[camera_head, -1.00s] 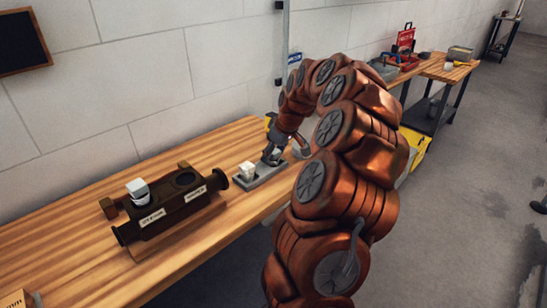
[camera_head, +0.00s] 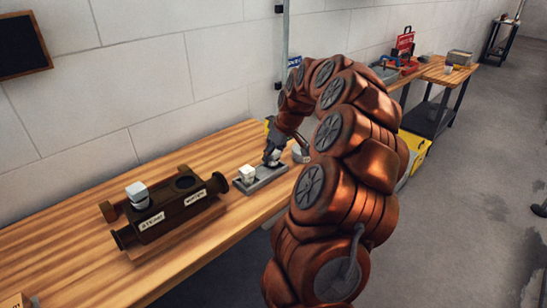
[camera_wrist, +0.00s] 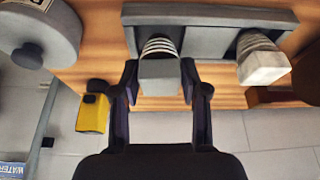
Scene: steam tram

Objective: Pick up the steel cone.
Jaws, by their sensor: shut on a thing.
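The steel cone (camera_wrist: 158,71), a grey square-headed piece with a banded tapered body, is between the two fingers of my gripper (camera_wrist: 158,82) in the wrist view. The fingers are shut on its head. Its tapered end points at the grey tray (camera_wrist: 205,16); I cannot tell whether it is clear of the tray. In the head view my gripper (camera_head: 272,158) is over the right end of the tray (camera_head: 262,181), and the cone is a small pale patch below it, partly hidden.
A pale-headed cone (camera_wrist: 262,66) stands in the tray beside the held one. A dark two-socket valve body (camera_head: 172,208) with labels is left on the bench, a white-grey-headed piece (camera_head: 137,192) in its left socket. A grey round object (camera_wrist: 42,32) and a yellow object (camera_wrist: 93,112) are nearby.

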